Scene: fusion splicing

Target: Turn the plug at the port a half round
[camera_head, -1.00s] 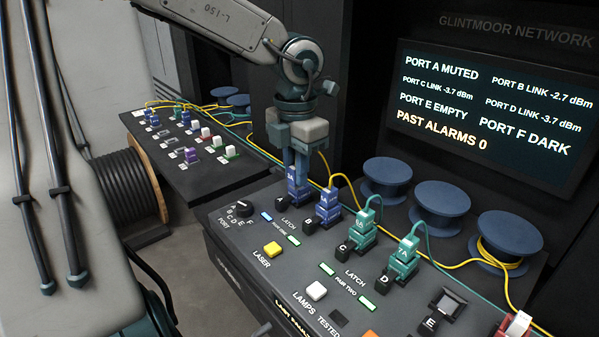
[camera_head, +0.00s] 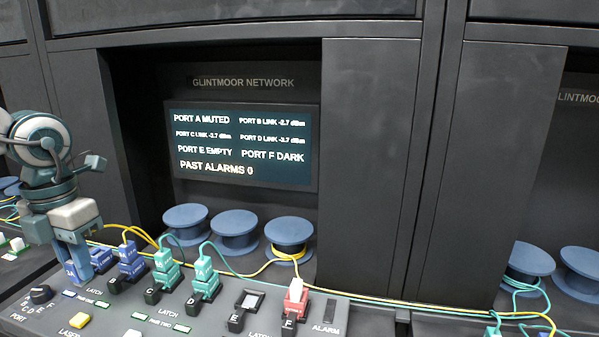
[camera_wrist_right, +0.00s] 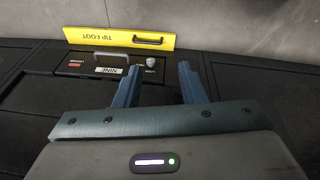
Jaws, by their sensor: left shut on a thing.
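My left gripper (camera_head: 78,264) comes down over the left end of the console (camera_head: 120,322), by port A. It is shut on the blue plug (camera_head: 71,269) there; the fingers hide part of it, and I cannot tell how far it is turned. A blue block (camera_head: 101,257) shows just right of the fingers; whether it belongs to the held plug is unclear. The screen (camera_head: 240,148) reads port A muted, port E empty, port F dark, past alarms 0. In the right wrist view my right gripper (camera_wrist_right: 158,82) is open and empty.
A blue plug (camera_head: 131,257) stands at port B, green plugs at C (camera_head: 166,270) and D (camera_head: 204,277), a red plug (camera_head: 295,298) at F. Port E (camera_head: 249,302) has no plug. Blue spools (camera_head: 236,230) and yellow fibres lie behind. A yellow panel (camera_wrist_right: 120,38) lies beyond my right gripper.

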